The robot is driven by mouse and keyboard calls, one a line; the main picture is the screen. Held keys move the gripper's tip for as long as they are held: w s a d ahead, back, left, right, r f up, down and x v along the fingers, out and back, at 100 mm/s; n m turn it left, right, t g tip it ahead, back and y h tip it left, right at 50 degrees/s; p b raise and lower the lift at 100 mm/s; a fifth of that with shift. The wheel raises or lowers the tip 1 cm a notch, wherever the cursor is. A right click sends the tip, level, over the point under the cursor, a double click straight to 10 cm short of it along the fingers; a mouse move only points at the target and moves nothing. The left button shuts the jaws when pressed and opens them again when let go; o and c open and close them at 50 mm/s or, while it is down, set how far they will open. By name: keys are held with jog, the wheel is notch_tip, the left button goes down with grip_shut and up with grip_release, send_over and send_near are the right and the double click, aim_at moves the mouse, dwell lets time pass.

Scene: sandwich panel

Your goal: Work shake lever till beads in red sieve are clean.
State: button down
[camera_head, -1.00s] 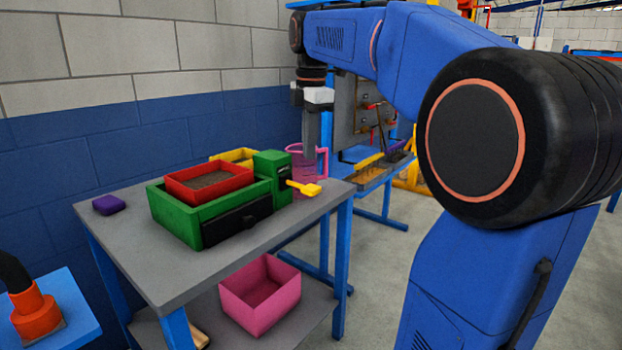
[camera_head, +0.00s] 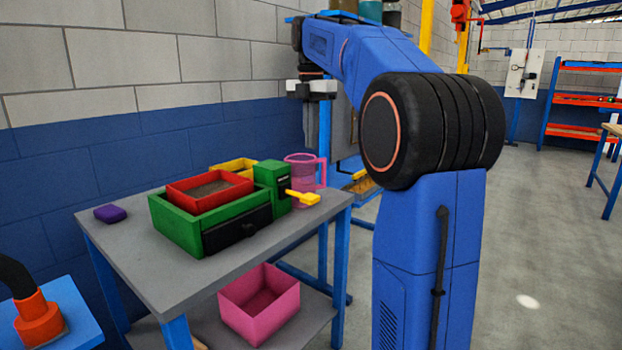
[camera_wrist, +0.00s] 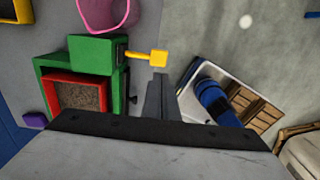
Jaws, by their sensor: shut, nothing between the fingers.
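The red sieve (camera_head: 209,190) sits in the top of a green shaker box (camera_head: 188,233) on the grey table, with brownish grains inside it. It also shows in the wrist view (camera_wrist: 60,77). The yellow shake lever (camera_head: 304,197) sticks out from the green housing at the box's right end; the wrist view shows it too (camera_wrist: 150,56). My gripper (camera_head: 312,135) hangs above and behind the right end of the table, apart from the lever. In the wrist view, its shut fingers (camera_wrist: 159,80) are empty, and the lever lies just beyond their tips in the picture.
A pink jug (camera_head: 303,172) stands behind the lever and a yellow tray (camera_head: 234,165) behind the sieve. A purple block (camera_head: 110,213) lies at the table's left. A pink bin (camera_head: 259,303) is on the lower shelf. The grey tabletop (camera_head: 160,274) is bare in front.

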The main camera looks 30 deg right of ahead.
aim_at(313, 197)
notch_tip(313, 197, down, 14)
dwell(0.6)
jog(key=shift+s+d+f+t+y, duration=0.1)
jog(key=shift+s+f+t+y, duration=0.1)
jog(key=shift+f+t, duration=0.2)
jog(key=shift+s+d+f+t+y, duration=0.1)
jog(key=shift+s+f+t, duration=0.05)
jog(key=shift+f+t, duration=0.55)
jog(key=shift+f, duration=0.25)
jog(key=shift+r, duration=0.8)
